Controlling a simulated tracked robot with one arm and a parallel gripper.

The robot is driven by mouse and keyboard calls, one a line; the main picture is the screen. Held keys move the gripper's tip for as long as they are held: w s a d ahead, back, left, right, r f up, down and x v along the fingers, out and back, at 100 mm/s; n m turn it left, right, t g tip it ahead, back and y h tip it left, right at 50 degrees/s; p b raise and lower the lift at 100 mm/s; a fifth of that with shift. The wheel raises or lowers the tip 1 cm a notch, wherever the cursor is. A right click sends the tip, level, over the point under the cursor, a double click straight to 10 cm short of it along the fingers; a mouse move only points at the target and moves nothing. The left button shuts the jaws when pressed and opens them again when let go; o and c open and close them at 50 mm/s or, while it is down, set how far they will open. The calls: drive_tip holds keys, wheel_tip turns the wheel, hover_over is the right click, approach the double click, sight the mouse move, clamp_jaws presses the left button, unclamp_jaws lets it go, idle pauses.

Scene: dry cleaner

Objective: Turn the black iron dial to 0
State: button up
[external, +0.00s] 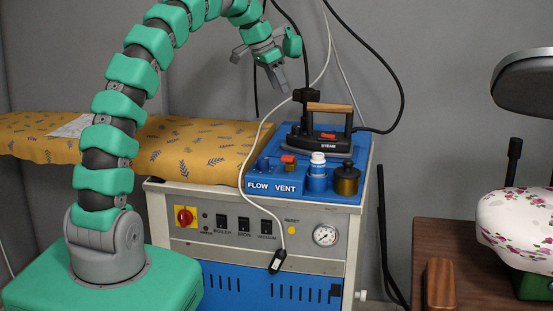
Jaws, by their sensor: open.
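The black iron (318,146) with a wooden handle rests on the blue top of the steam unit (357,160). It has a red button and the word STEAM on its side. A black knob-like part (306,95) stands upright at the iron's left end; I cannot tell for sure that it is the dial, and no numbers on it are readable. My gripper (260,74) is open and empty, above and to the left of the iron, apart from it.
A white cable and a black hose hang close around the iron. A brass pot (346,180) and white-capped bottle (317,169) stand in front of it. A yellow ironing board (185,150) lies left. A red-and-yellow switch (186,217) and gauge (325,235) are on the front panel.

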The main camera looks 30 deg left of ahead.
sight(314, 130)
drive_tip(key=x, duration=1.3)
drive_tip(key=shift+d+f, duration=0.1)
drive_tip(key=shift+f, duration=0.25)
drive_tip(key=c, duration=1)
drive_tip(key=shift+s+n+y+p, duration=0.1)
drive_tip(key=shift+n+y+p, duration=0.25)
drive_tip(key=shift+n, duration=0.55)
drive_tip(key=shift+f+n+t, duration=0.15)
drive_tip(key=shift+n+t, duration=0.15)
drive_tip(key=shift+n, duration=0.2)
drive_tip(key=o, duration=1)
